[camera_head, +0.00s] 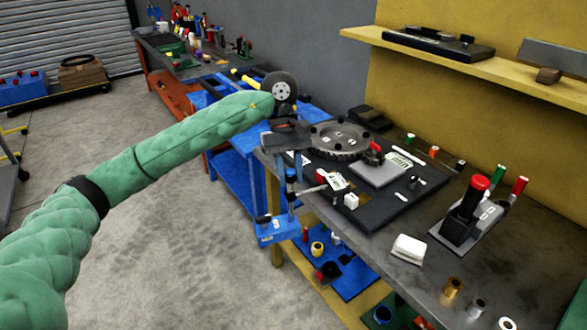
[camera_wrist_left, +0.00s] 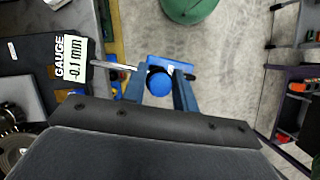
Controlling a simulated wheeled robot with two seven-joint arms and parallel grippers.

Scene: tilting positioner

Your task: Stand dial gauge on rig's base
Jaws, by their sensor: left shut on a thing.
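The dial gauge on its stand, with a blue base block (camera_head: 275,232), hangs upright beside the bench's left edge, clear of the floor. My left gripper (camera_head: 287,178) points down and is shut on the stand's upper post. In the left wrist view the gripper (camera_wrist_left: 160,88) has its fingers either side of the blue knob (camera_wrist_left: 160,83). A metal rod runs from the post toward a label (camera_wrist_left: 75,58) reading "GAUGE -0.1 mm". The rig's base, a black plate (camera_head: 385,207), lies on the bench to the right and carries a dark toothed disc (camera_head: 340,139). My right gripper is out of view.
A white block (camera_head: 409,249) and a red-topped device (camera_head: 467,213) stand on the bench (camera_head: 380,257) right of the plate. Small cylinders line its front and back. A blue mat (camera_head: 345,278) with parts lies below. A yellow shelf (camera_head: 400,42) overhangs the back.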

